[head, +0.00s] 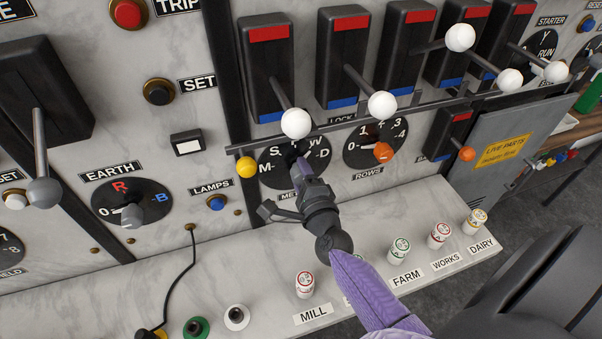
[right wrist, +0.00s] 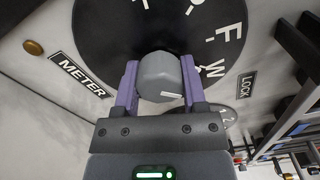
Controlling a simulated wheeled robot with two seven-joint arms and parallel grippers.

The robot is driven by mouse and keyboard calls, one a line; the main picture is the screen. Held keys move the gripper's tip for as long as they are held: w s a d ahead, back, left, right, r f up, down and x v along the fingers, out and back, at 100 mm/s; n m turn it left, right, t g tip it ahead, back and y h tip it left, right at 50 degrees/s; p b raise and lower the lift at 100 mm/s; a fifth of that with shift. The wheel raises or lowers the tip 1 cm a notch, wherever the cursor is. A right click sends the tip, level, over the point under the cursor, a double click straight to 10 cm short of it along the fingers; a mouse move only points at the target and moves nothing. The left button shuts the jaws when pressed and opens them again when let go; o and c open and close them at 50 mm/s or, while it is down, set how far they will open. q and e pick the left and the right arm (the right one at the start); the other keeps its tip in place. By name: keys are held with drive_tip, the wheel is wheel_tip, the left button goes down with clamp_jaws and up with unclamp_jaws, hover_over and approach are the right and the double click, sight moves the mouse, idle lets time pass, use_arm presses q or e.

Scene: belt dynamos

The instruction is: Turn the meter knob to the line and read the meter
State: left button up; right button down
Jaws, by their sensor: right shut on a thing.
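The meter dial (head: 318,168) is a black disc with white letters, above a METER label partly hidden by my right gripper. My right gripper (head: 300,166) reaches up to the middle of this dial. In the right wrist view, the dial (right wrist: 105,28) fills the top, with F and W readable. The meter knob (right wrist: 158,72) is grey and faceted, with a short white mark near its lower right edge. The purple fingers of my right gripper (right wrist: 160,88) stand on both sides of the knob, shut on it. My left gripper is not in view.
White-balled levers (head: 296,123) and a rail (head: 350,122) jut out just above the dial. Several labelled white plugs (head: 305,284) stand on the ledge (head: 262,262) below.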

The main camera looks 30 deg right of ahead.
drive_tip(key=shift+c, duration=0.7)
unclamp_jaws()
drive_tip(key=shift+s, duration=0.1)
drive_tip(key=v, duration=0.9)
drive_tip(key=shift+s+a, duration=0.15)
drive_tip(key=shift+s, duration=0.2)
